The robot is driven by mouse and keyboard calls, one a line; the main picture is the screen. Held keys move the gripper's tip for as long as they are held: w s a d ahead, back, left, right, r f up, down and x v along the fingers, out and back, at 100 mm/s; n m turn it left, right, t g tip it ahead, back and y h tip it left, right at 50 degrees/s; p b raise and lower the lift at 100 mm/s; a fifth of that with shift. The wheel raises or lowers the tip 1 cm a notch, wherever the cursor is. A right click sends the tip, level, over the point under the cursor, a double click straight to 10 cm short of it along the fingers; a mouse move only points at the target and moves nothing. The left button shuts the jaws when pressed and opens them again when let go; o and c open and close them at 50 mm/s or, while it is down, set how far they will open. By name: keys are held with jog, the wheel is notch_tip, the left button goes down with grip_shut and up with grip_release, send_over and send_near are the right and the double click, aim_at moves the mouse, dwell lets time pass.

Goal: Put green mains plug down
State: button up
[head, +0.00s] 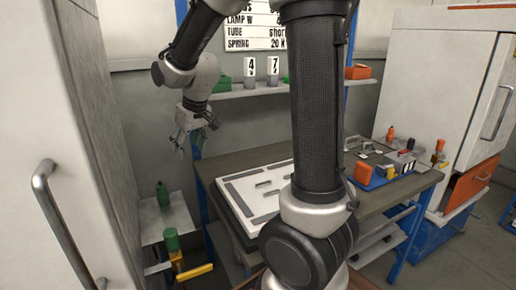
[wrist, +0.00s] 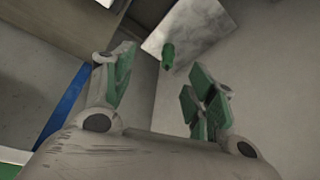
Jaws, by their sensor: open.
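A green upright object (head: 163,194), which I take for the green mains plug, stands on a small pale side table (head: 178,216) at the left in the head view. It also shows in the wrist view (wrist: 168,56), on the pale tabletop (wrist: 188,32). It is too small for me to make out its pins or details. My gripper (head: 189,145) is high above and to the right of it in the head view, apart from it. The fingers with green pads are spread in the wrist view (wrist: 160,95), and nothing shows between them.
Another green-topped piece (head: 171,241) with a yellow part is lower left. The workbench (head: 218,167) carries a white slotted board (head: 238,205) and a blue tray (head: 383,182). A shelf (head: 235,94) is behind my arm. A tall cabinet (head: 85,120) borders the left.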

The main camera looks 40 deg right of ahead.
jog(key=s+d+r, duration=0.2)
jog(key=s, duration=0.6)
jog(key=s+d+r+m, duration=0.1)
jog(key=s+d+r, duration=0.1)
jog(key=s, duration=0.7)
jog(key=s+d+r+m+h, duration=0.1)
jog(key=s+d+r, duration=0.1)
jog(key=s, duration=0.6)
jog(key=shift+s+d+r, duration=0.2)
jog(key=shift+s+d, duration=0.2)
jog(key=shift+d, duration=0.4)
